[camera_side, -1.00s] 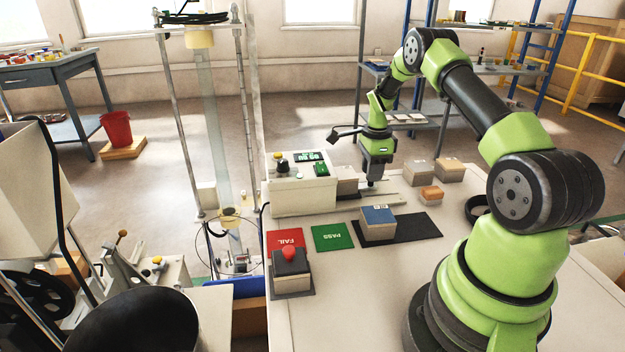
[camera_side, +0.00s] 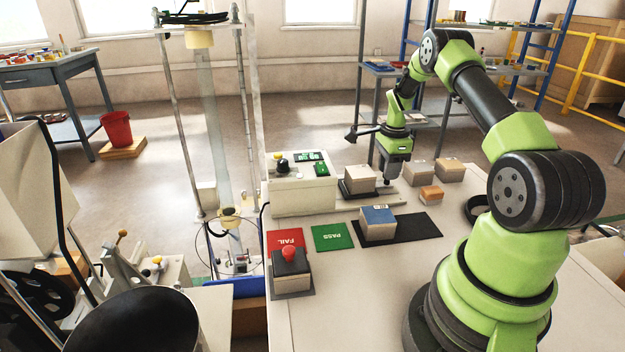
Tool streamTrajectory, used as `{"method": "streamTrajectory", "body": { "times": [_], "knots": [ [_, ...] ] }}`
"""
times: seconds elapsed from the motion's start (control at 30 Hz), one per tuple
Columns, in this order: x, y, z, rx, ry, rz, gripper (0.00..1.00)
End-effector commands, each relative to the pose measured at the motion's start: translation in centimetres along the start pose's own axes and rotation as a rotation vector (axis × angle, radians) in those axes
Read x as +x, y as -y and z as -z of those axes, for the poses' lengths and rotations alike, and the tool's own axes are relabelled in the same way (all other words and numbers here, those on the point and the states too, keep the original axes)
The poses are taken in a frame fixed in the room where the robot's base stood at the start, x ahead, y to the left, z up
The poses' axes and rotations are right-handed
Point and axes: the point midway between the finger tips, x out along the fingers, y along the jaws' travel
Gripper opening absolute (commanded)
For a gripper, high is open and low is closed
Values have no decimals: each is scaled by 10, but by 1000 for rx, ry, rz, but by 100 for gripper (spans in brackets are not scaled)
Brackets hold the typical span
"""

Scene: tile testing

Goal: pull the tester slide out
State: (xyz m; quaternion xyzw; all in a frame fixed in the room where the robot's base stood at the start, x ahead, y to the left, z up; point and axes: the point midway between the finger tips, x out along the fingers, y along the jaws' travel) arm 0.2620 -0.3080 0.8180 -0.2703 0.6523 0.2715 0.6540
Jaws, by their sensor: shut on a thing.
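The white tester (camera_side: 302,195) stands at the back left of the table, with a green display on top. Its slide (camera_side: 348,193), a dark plate, sticks out of the tester's right side and bears a beige block (camera_side: 360,174). My gripper (camera_side: 387,184) points down at the slide's right end, beside the block. It is shut on the slide's handle, which is mostly hidden by the fingers.
A blue-topped block (camera_side: 377,223) sits on a black mat (camera_side: 420,228). Beige blocks (camera_side: 450,171) and a small orange block (camera_side: 431,195) stand to the right.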

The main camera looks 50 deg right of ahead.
Motion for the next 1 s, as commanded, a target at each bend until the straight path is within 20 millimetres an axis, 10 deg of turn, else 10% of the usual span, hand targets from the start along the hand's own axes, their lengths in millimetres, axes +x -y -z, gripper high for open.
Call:
{"method": "streamTrajectory", "body": {
  "times": [0.17, 0.2, 0.27, 1.0],
  "knots": [
    [-1, 1, 3, 1, -5, 4, 10],
    [-1, 1, 3, 1, -5, 4, 36],
    [-1, 0, 3, 1, -5, 3, 50],
    [-36, 0, 2, 1, -3, 3, 51]
  ]
}}
